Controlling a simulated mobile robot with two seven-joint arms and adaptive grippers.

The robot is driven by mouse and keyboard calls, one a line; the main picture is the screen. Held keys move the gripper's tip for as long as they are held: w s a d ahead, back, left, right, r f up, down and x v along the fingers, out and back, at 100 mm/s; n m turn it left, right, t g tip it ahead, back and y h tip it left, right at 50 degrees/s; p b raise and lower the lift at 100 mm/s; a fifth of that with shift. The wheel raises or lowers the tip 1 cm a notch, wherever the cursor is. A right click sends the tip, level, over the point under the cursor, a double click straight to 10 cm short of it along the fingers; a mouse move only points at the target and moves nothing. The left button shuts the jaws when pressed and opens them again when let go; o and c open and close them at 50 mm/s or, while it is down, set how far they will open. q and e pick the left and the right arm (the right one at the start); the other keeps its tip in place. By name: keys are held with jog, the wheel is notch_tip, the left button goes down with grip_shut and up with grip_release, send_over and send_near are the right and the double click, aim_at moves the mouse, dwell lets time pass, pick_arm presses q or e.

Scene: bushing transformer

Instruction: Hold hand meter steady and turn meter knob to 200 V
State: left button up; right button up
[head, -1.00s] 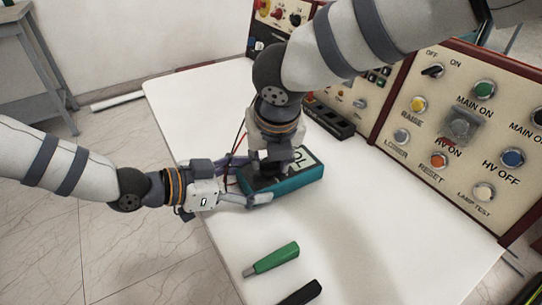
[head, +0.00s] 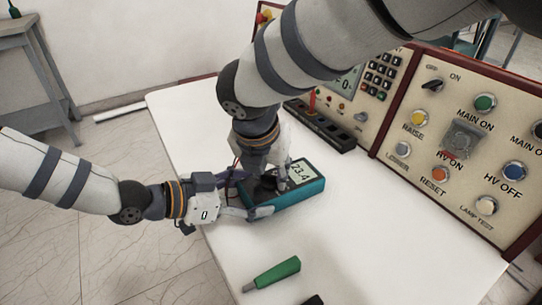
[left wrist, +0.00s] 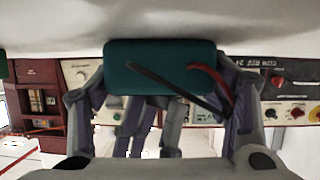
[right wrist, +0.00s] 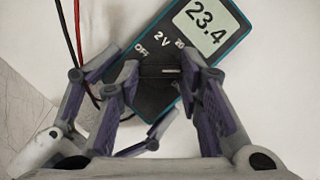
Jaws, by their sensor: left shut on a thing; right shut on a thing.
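The hand meter (head: 312,192), a teal box with a dark face, lies on the white table; its display reads 23.4, also in the right wrist view (right wrist: 209,18). My left gripper (head: 252,198) is shut on the meter's left end; in the left wrist view its fingers flank the teal end (left wrist: 160,62). My right gripper (head: 268,186) comes down from above and is shut on the meter knob (right wrist: 158,78). Its fingers straddle the knob in the right wrist view. Marks OFF, 2 V and a partly covered 20 show beside the knob; its exact setting is unclear.
A control panel (head: 465,150) with buttons stands along the table's right side. A green-handled tool (head: 276,272) lies in front of the meter. Red and black leads (right wrist: 75,45) run from the meter's left end. The white table (head: 390,230) is clear right of the meter.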

jog(key=o, duration=1.2)
jog(key=shift+c, duration=0.2)
jog(key=v, duration=1.2)
pick_arm(q)
jog(key=o, duration=1.6)
jog(key=shift+o, duration=0.2)
